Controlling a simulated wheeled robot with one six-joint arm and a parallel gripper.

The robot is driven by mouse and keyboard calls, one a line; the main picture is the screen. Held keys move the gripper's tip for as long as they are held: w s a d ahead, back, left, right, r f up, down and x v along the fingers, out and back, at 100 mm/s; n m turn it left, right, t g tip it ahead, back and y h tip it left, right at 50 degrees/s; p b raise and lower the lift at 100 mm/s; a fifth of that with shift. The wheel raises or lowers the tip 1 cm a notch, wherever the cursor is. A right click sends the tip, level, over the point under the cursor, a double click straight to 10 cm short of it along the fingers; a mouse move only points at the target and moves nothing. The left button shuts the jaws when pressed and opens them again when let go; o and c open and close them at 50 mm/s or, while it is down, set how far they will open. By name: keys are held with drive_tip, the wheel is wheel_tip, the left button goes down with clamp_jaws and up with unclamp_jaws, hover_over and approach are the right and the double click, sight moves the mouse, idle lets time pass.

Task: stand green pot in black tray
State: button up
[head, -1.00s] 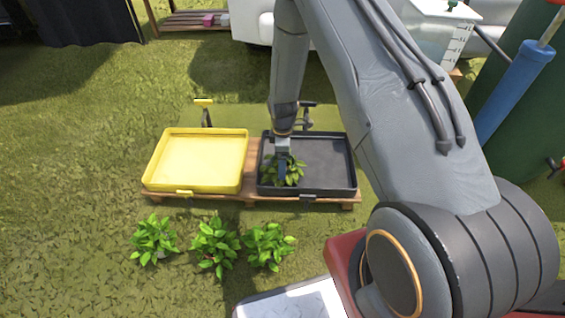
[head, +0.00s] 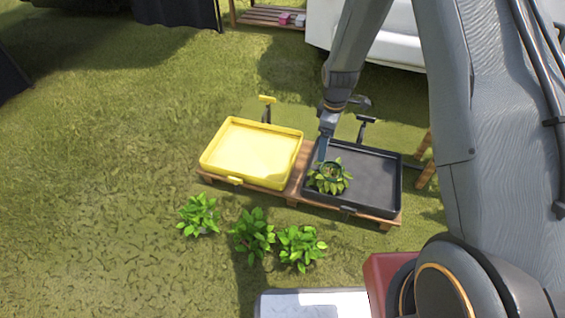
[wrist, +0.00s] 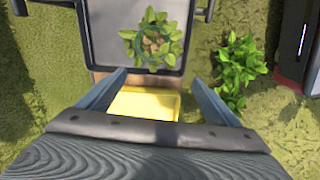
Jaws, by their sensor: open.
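A leafy plant in a green pot (head: 333,171) is inside the black tray (head: 378,205), in its left part close to the near-left corner. The pot looks upright, its rim and soil showing among the leaves. It also shows in the wrist view (wrist: 152,45), beyond the fingertips and not between them. My gripper (head: 323,149) is open and empty, just behind and above the plant in the head view. Both spread fingers of my gripper (wrist: 157,77) show in the wrist view. The pot's base is hidden by leaves.
An empty yellow tray (head: 215,176) sits left of the black tray on a wooden pallet (head: 292,199). Three other leafy plants (head: 199,214) stand on the grass in front. Handle-like posts (head: 267,108) rise behind the trays. Open grass lies to the left.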

drive_tip(key=s+a+r+m, duration=0.2)
drive_tip(key=s+a+r, duration=0.5)
drive_tip(key=r, duration=0.3)
drive_tip(key=s+a+r+m, duration=0.2)
drive_tip(key=s+a+r, duration=0.55)
drive_tip(key=r, duration=0.25)
drive_tip(key=s+r+m, duration=0.1)
drive_tip(key=s+r, duration=0.1)
drive_tip(key=s, duration=0.4)
drive_tip(key=s+a+r+m, duration=0.1)
drive_tip(key=s+r, duration=0.2)
drive_tip(key=s, duration=0.4)
drive_tip(key=s+a+r+m+y, duration=0.1)
drive_tip(key=s+r, duration=0.2)
drive_tip(key=s, duration=0.3)
drive_tip(key=shift+s+r, duration=0.2)
drive_tip(key=shift+a, duration=0.1)
drive_tip(key=d+r+m+p, duration=0.3)
drive_tip(key=d+r+p, duration=0.7)
drive_tip(key=r+p, duration=0.3)
drive_tip(key=d+r+m+h+p, duration=0.1)
drive_tip(key=d+r+m+p, duration=0.2)
drive_tip(key=d+r+p, duration=0.7)
wheel_tip(320, 180, up, 3)
drive_tip(key=p, duration=0.9)
drive_tip(key=shift+s+d+r+m, duration=0.15)
drive_tip(key=shift+d+r+m, duration=0.05)
drive_tip(key=shift+d+m, duration=0.2)
